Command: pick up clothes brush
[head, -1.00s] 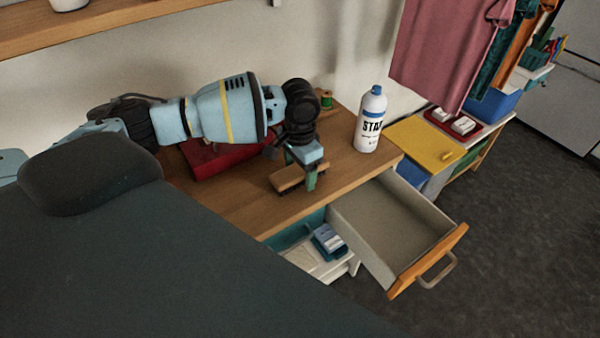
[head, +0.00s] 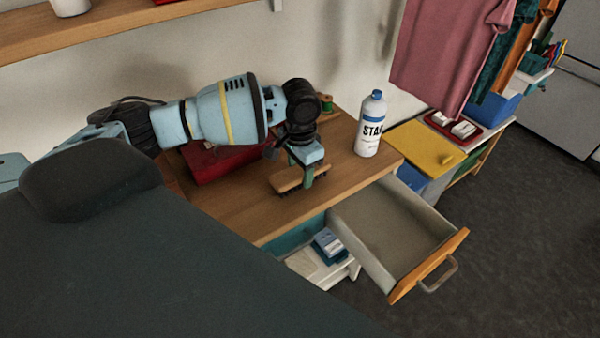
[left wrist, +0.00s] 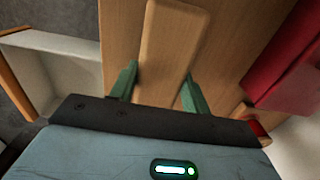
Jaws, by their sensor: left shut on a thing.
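The clothes brush (head: 288,182) has a light wooden back and dark bristles underneath. It is at the wooden table top (head: 255,212), near the front edge. My left gripper (head: 307,174) is shut on the brush, with its green fingers on either side of the wooden back. In the left wrist view the brush (left wrist: 172,45) extends away between the two fingertips (left wrist: 160,85). I cannot tell whether the bristles touch the table. My right gripper is not in view.
A red box (head: 215,162) lies behind my arm, and a green spool (head: 327,104) stands at the back. An open drawer (head: 400,235) juts out at the front right. A yellow board (head: 425,147) lies farther right.

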